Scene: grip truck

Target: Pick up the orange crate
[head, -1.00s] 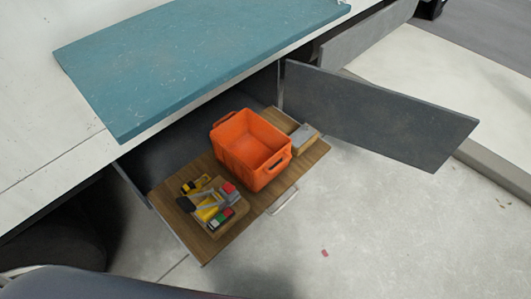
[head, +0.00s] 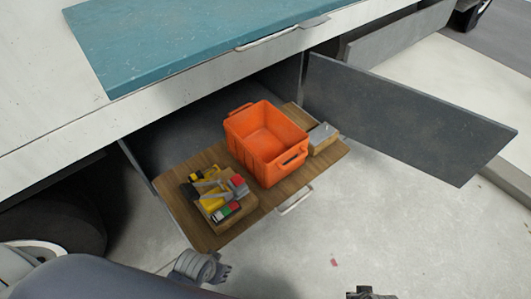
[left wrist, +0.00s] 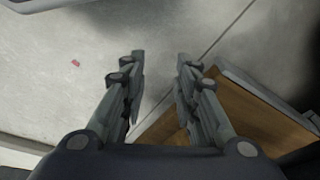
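The orange crate (head: 252,154) stands upright and open-topped on a pull-out wooden shelf (head: 206,236) in the head view. It looks empty and has a handle at each end. My left gripper (head: 226,274) is in front of the shelf, low in the head view, apart from the crate. In the left wrist view its two fingers (left wrist: 161,58) are spread with nothing between them, and the shelf's wood (left wrist: 245,118) shows at the right. The crate is not in the left wrist view. Only a tip of my right gripper (head: 370,293) shows at the bottom edge.
A small wooden box of tools (head: 232,212) sits left of the crate, and another wooden box (head: 322,140) sits right of it. A grey door (head: 405,120) hangs open at the right. A teal panel (head: 190,35) lies above.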

